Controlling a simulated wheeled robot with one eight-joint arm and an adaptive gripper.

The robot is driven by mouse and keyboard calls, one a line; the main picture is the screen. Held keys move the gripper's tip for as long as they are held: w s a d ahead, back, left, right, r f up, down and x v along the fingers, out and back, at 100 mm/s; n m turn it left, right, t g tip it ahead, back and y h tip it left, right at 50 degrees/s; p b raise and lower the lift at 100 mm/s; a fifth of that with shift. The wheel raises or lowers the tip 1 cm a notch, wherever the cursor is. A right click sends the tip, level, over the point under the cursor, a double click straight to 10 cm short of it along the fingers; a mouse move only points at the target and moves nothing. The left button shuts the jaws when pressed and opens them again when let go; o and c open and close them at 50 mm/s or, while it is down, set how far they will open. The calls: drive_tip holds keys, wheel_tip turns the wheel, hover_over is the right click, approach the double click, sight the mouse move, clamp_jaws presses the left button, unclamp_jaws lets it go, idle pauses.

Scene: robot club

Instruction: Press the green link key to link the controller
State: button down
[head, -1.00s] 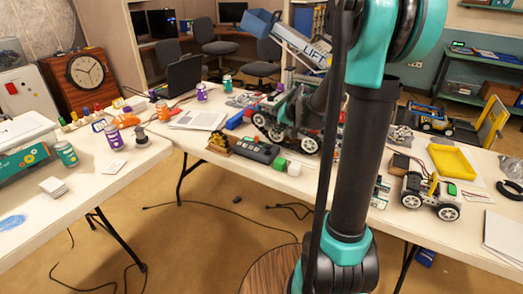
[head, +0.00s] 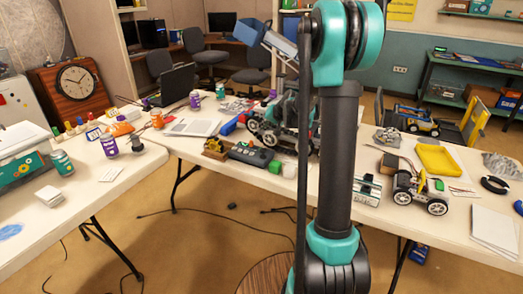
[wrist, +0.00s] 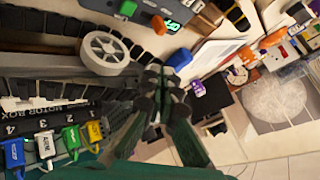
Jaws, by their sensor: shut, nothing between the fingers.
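In the head view the dark grey controller (head: 252,153) lies on the far table beside the tracked robot, with a small green block or key (head: 274,166) at its right end; I cannot tell which. In the wrist view a green key (wrist: 128,8) shows at the top edge, near an orange knob (wrist: 158,24) and a lit green display (wrist: 172,26). My gripper (wrist: 164,88) is shut and empty, in the middle of the wrist view, apart from the green key in the picture. In the head view my arm hides it.
A tracked robot (head: 270,128) stands close behind the controller. In the wrist view its wheel (wrist: 106,52) and a motor box (wrist: 50,122) with coloured plugs are close to my gripper. A white cube (head: 289,170) and a small wheeled car (head: 420,194) are further right.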

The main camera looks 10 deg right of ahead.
drive_tip(key=shift+f, duration=4.1)
drive_tip(key=shift+f, duration=0.15)
drive_tip(key=shift+f, duration=0.3)
drive_tip(key=shift+f, duration=0.35)
drive_tip(key=shift+r, duration=0.8)
drive_tip(key=shift+r, duration=2.55)
